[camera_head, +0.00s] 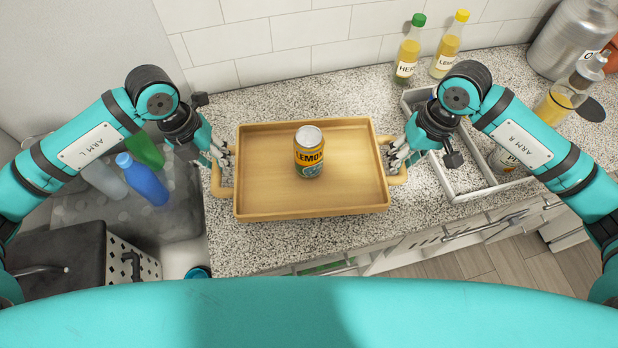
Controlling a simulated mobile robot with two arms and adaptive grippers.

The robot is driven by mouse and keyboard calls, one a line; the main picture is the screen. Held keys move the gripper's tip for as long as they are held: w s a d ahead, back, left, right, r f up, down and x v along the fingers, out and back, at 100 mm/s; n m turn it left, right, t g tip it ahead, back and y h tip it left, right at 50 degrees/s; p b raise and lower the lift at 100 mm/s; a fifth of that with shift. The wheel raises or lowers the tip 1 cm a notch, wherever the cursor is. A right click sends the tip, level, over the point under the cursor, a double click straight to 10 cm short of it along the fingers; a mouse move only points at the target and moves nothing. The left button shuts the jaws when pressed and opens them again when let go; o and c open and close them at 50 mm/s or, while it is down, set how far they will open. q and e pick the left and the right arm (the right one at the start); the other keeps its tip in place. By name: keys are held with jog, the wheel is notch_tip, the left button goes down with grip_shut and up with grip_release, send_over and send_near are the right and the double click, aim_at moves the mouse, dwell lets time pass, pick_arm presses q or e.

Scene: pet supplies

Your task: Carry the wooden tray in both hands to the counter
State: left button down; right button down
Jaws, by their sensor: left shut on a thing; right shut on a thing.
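The wooden tray (350,193) is in the middle of the head view, over the speckled counter (225,258). I cannot tell whether it rests on the counter or hangs just above it. My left gripper (222,160) is shut on the tray's left handle. My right gripper (393,160) is shut on the tray's right handle. The fingers partly hide both handles.
Right of the tray is a white divided organizer (455,185). Two yellow bottles (407,58) stand near the tiled wall. A metal canister (570,38) and a pump bottle (560,98) are at the far right. At left, a sink area holds a blue bottle (148,183) and a green one.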

aim_at(225, 180)
pick_arm(q)
jog(key=shift+a+f, duration=0.1)
jog(key=shift+a, duration=0.05)
pick_arm(e)
jog(key=shift+d+f, duration=0.1)
jog(key=shift+d, duration=0.15)
